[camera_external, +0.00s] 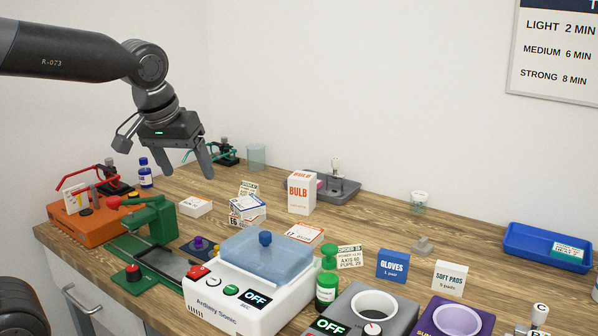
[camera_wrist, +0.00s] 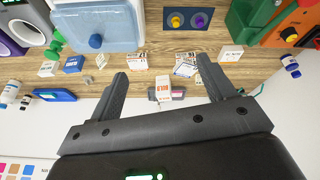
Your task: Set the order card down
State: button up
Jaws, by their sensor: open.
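The order card (camera_external: 349,257) is a small white card with printed lines, including "AXIS 90" and "PUPIL 29". It stands on the wooden bench behind the green-capped bottle, which hides part of its left side. In the wrist view, a small white card (camera_wrist: 101,61) beside the blue-lidded machine appears to be the same one. My gripper (camera_external: 188,174) is open and empty, high above the back left of the bench, well apart from the card. In the wrist view its two fingers (camera_wrist: 161,66) are spread with nothing held between them.
The white machine (camera_external: 242,292) and green-capped bottle (camera_external: 326,284) stand in front of the card. A gloves box (camera_external: 392,266) and soft pads box (camera_external: 449,278) are to its right. A bulb box (camera_external: 301,193) stands behind. A blue tray (camera_external: 520,247) lies right. Bare wood shows mid-bench.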

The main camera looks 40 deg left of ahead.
jog(key=s+a+f+m, duration=0.1)
jog(key=s+a, duration=0.1)
jog(key=s, duration=0.4)
jog(key=s+a+f+m+t, duration=0.1)
jog(key=s+a+f+m, duration=0.1)
jog(key=s, duration=0.4)
jog(key=shift+s+f, duration=0.2)
jog(key=shift+f, duration=0.05)
